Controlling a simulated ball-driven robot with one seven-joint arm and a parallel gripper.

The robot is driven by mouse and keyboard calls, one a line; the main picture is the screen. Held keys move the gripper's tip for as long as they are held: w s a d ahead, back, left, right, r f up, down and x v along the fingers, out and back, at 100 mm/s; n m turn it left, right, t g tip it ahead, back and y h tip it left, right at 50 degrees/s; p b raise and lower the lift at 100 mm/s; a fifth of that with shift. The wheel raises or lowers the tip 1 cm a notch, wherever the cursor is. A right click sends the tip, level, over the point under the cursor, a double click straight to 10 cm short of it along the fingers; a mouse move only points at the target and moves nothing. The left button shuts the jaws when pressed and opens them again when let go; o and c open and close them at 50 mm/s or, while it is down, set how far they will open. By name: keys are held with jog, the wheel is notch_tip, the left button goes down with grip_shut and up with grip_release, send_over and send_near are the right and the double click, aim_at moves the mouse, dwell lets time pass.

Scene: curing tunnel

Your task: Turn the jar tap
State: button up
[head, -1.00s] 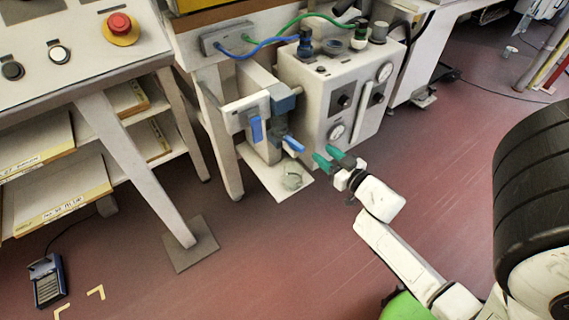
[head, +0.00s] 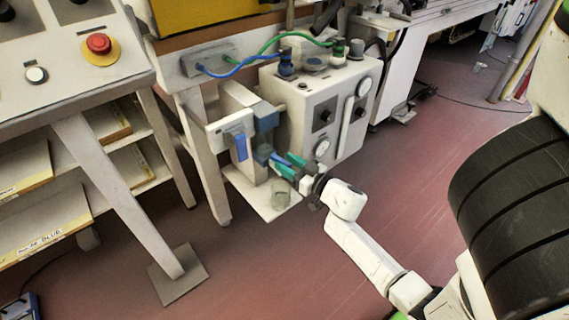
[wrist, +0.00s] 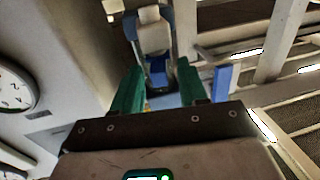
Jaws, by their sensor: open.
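The jar tap has a grey body (head: 264,155) and a blue lever (head: 281,166), above a clear jar (head: 279,200) on a small white shelf. My gripper (head: 287,164) has green fingers and is at the tap. In the head view the lever lies between the fingers, which partly cover it. In the wrist view the open fingers (wrist: 160,88) stand on either side of blue parts of the tap (wrist: 158,72). I cannot tell whether either finger touches the lever. The jar is hidden in the wrist view.
A white box with gauges (head: 312,105) stands close to the right. A table leg (head: 205,165) is at the left. Red floor is clear in front.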

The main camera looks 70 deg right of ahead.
jog(key=shift+x, duration=0.75)
grip_shut()
